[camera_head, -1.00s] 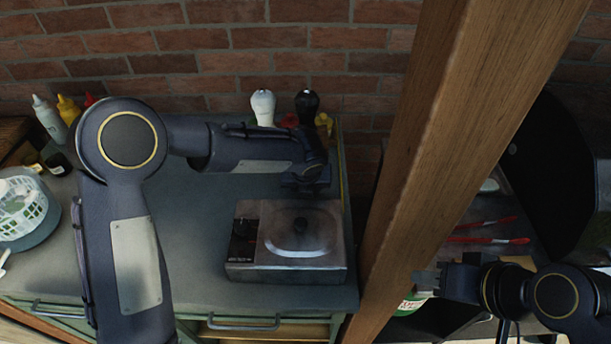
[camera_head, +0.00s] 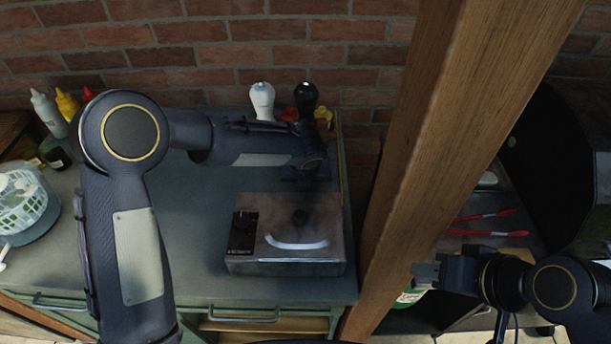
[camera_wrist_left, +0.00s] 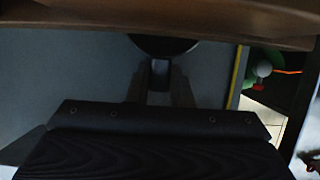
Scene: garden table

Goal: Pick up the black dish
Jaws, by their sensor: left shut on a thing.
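My left gripper (camera_wrist_left: 160,76) is shut on the black dish in the left wrist view. Only part of the dish (camera_wrist_left: 162,46) shows there, as a dark rounded shape at the fingertips, partly cut off by a brown surface above it. In the head view my left arm reaches across the table, and its gripper (camera_head: 304,176) is behind the metal box; the dish cannot be made out clearly there. My right gripper (camera_head: 424,274) looks open and empty, to the right of the wooden post.
A metal box (camera_head: 284,262) with a dark knob stands near the table's front edge. A white mill (camera_head: 262,98) and a black mill (camera_head: 306,97) stand behind my left gripper. Bottles (camera_head: 48,114) and a basket (camera_head: 22,205) are at left. The wooden post (camera_head: 450,150) separates my arms.

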